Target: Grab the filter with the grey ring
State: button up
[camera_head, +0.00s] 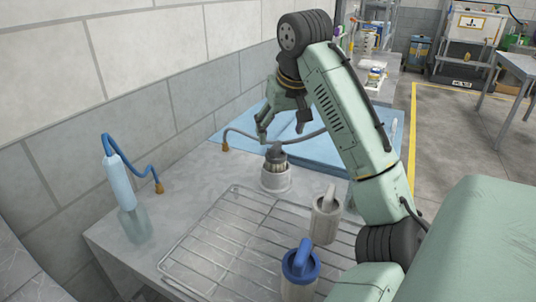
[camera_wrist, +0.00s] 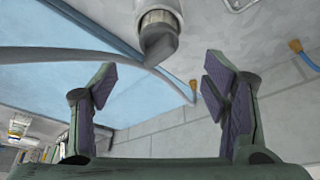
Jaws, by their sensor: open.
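Three filters stand on the grey worktop and its wire rack. The rear one (camera_head: 276,181) has a pale grey body with a metal neck and dark grey top. The middle one (camera_head: 325,222) has a light grey-beige ring and an upright handle. The front one (camera_head: 299,285) has a blue ring and handle. My gripper (camera_head: 282,128) is open and empty, above and just behind the rear filter. In the wrist view the open fingers (camera_wrist: 160,88) are apart, and the rear filter's dark top (camera_wrist: 158,40) shows beyond them at the top edge, not between them.
A wire rack (camera_head: 215,240) covers the front of the worktop. A blue mat (camera_head: 325,150) with a grey hose lies behind the gripper. A light blue bottle-like tool (camera_head: 120,185) with a blue hose stands at left. A block wall borders the left.

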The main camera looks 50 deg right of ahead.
aim_at(276, 154)
jog(key=x, duration=0.4)
jog(key=shift+d+f, duration=0.1)
jog(key=shift+f, duration=0.35)
jog(key=b+x, duration=0.2)
jog(key=x, duration=0.3)
jog(key=shift+f, duration=0.1)
jog(key=shift+c, duration=0.3)
jog(key=c, duration=1.2)
